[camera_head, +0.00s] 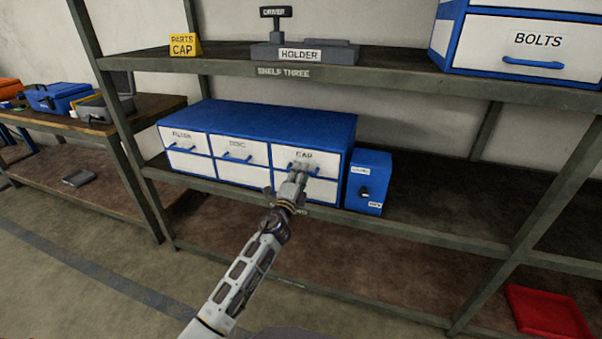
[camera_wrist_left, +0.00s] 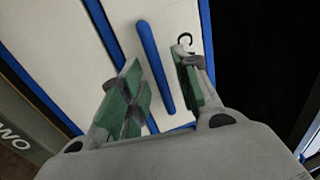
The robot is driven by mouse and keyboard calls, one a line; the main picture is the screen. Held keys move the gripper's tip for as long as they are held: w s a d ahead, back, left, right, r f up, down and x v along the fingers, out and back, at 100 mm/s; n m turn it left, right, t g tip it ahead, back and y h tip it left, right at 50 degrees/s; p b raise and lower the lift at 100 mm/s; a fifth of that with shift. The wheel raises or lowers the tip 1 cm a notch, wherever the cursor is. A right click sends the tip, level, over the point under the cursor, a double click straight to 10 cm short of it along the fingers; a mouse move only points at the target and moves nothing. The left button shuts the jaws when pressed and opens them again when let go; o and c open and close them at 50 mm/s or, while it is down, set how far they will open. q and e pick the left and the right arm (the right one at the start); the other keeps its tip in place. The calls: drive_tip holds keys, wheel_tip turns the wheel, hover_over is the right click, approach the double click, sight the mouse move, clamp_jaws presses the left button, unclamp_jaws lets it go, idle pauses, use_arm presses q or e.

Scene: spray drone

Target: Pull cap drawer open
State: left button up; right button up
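The CAP drawer (camera_head: 328,161) is the upper right drawer of the blue cabinet (camera_head: 275,118) in the head view. Its white front looks flush with its neighbours, so it appears closed. My left gripper (camera_head: 297,177) is in front of it, partly covering the front and the handle. In the left wrist view, the blue bar handle (camera_wrist_left: 152,60) runs between the two green-padded fingers of my left gripper (camera_wrist_left: 158,72). The fingers are apart, one on each side of the handle, with gaps visible. The right gripper is not in view.
A small blue box (camera_head: 371,178) with a dark knob stands right beside the cabinet. The shelf above holds the PARTS CAP sign (camera_head: 185,45), a HOLDER block (camera_head: 300,54) and a BOLTS drawer unit (camera_head: 530,42). A red tray (camera_head: 548,313) lies low at the right.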

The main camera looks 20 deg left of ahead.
use_arm(q)
drive_tip(key=shift+w+r, duration=0.1)
drive_tip(key=shift+w, duration=0.3)
clamp_jaws()
